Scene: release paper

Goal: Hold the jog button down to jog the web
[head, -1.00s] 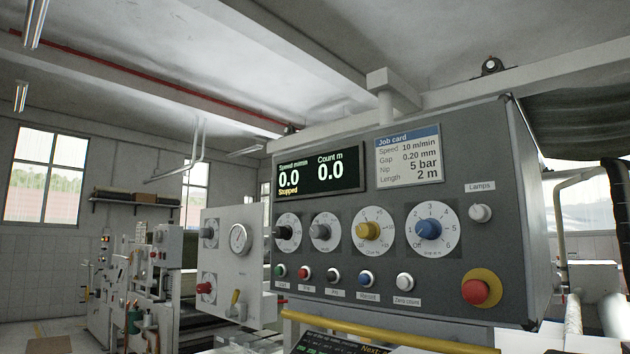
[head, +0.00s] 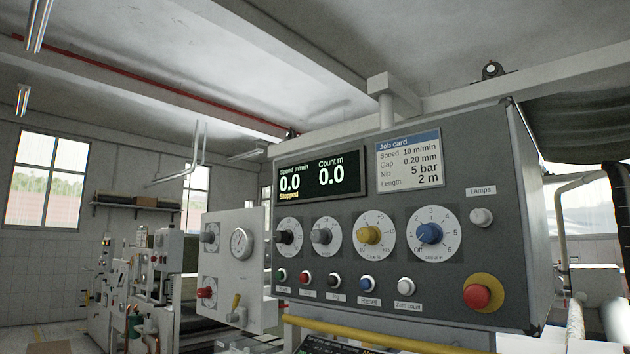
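The jog button (head: 333,281) is a small black push button in a pale ring, in the lower row of the grey control panel (head: 470,170). Its label below reads Jog. It sits between the red button (head: 304,278) and the blue Reset button (head: 367,284). The display (head: 320,175) reads speed 0.0, count 0.0 and Stopped. The web itself cannot be made out. Neither of my grippers shows in the head view, and nothing touches the jog button.
A yellow rail (head: 380,334) runs below the panel. A red emergency stop (head: 477,296) sits at lower right. Several dials, including a blue one (head: 430,233), line the panel above the buttons. A white gauge box (head: 240,275) stands to the left. The panel front is unobstructed.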

